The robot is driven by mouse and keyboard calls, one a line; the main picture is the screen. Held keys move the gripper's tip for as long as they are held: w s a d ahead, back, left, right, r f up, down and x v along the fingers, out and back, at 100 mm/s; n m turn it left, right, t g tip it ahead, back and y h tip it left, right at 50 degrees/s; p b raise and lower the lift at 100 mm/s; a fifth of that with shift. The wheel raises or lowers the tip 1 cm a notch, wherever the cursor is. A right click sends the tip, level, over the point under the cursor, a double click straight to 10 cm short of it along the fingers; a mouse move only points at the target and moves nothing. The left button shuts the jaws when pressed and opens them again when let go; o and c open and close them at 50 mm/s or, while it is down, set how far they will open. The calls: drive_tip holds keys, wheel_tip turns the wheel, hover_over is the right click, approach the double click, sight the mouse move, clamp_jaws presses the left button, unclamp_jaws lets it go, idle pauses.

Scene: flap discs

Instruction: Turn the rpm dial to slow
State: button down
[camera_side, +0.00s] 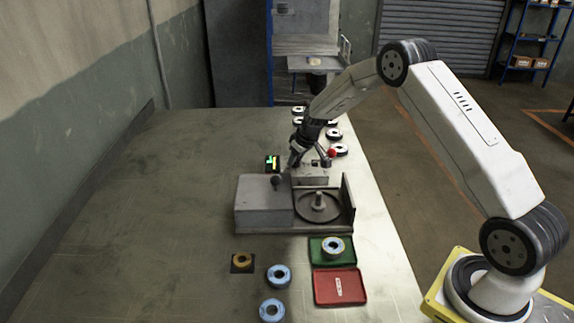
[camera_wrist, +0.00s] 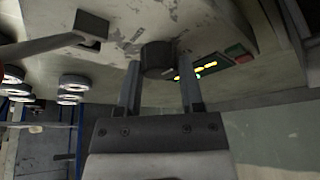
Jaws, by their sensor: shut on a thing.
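The rpm dial (camera_wrist: 156,60), a dark round knob on a worn grey panel, sits between the two fingers of my gripper (camera_wrist: 159,71) in the wrist view. The fingers are shut on its sides. Its pointer and any speed marks cannot be made out. In the side view my gripper (camera_side: 293,161) reaches down behind the grey machine housing (camera_side: 262,205), and I cannot make out the dial there. A small display (camera_wrist: 206,68) with lit yellow and green bars is right of the dial; it glows green in the side view (camera_side: 272,163).
A lever with a red ball (camera_side: 332,153) stands close right of my gripper. A round plate with a spindle (camera_side: 319,206) is in front. A green tray (camera_side: 323,257), a red tray (camera_side: 340,287) and blue discs (camera_side: 278,276) lie nearer. The table's left side is clear.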

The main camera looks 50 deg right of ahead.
drive_tip(key=shift+c, duration=1.1)
unclamp_jaws()
drive_tip(key=shift+r, duration=0.1)
drive_tip(key=v, duration=0.7)
drive_tip(key=shift+r, duration=0.3)
drive_tip(key=shift+s, duration=0.15)
drive_tip(key=s+a+r+g, duration=0.1)
drive_tip(key=s+a, duration=0.8)
drive_tip(key=s, duration=0.4)
drive_tip(key=s+a+r+g, duration=0.1)
drive_tip(key=s+a, duration=0.7)
drive_tip(key=s, duration=0.5)
drive_tip(key=shift+s+a, duration=0.35)
drive_tip(key=shift+s, duration=0.05)
